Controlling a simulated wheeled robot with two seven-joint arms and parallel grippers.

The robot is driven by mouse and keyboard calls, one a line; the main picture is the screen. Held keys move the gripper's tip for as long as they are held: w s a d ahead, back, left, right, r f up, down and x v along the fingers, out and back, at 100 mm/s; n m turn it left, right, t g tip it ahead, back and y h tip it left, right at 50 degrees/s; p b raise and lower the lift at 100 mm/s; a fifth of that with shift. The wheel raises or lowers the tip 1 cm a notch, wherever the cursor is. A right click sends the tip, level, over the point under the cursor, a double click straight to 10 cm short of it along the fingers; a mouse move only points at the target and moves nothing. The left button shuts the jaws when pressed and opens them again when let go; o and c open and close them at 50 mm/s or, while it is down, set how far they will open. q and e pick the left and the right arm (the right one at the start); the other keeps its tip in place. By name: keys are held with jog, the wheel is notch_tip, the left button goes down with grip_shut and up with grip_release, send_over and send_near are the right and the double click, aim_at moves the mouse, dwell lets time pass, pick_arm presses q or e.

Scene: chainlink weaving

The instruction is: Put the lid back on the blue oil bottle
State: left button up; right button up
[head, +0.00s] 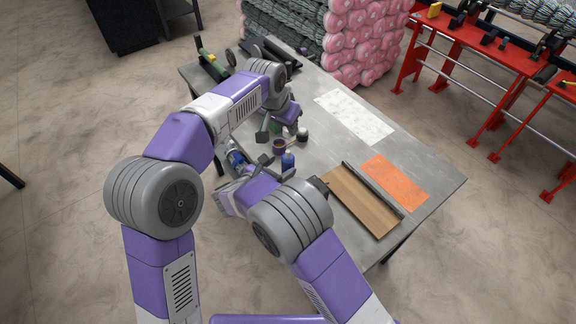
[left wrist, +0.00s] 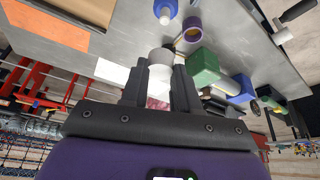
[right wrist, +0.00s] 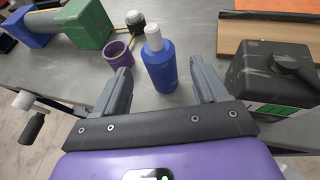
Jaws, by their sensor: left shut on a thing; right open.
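The blue oil bottle (head: 288,162) stands upright on the table, with a narrow pale top. In the right wrist view the bottle (right wrist: 161,68) shows between the two fingers of my right gripper (right wrist: 158,85), which is open around its sides; I see no contact. My left gripper (left wrist: 159,70) is shut on a small whitish cylinder, which looks like the lid (left wrist: 160,56). The left wrist view also shows the bottle (left wrist: 166,10) beyond it, apart from the lid. In the head view my left gripper (head: 283,131) is past the bottle, farther back over the table.
A purple cup (right wrist: 118,54) with a stick in it stands close to the bottle. A black canister (right wrist: 270,75) is right of my right gripper. A wooden board (head: 355,200), an orange sheet (head: 396,180) and a white sheet (head: 353,115) lie on the grey table (head: 440,180).

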aim_at(291, 159)
jog(key=x, duration=0.7)
jog(key=shift+w+f, duration=0.1)
grip_shut()
pick_arm(q)
jog(key=shift+f, duration=2.5)
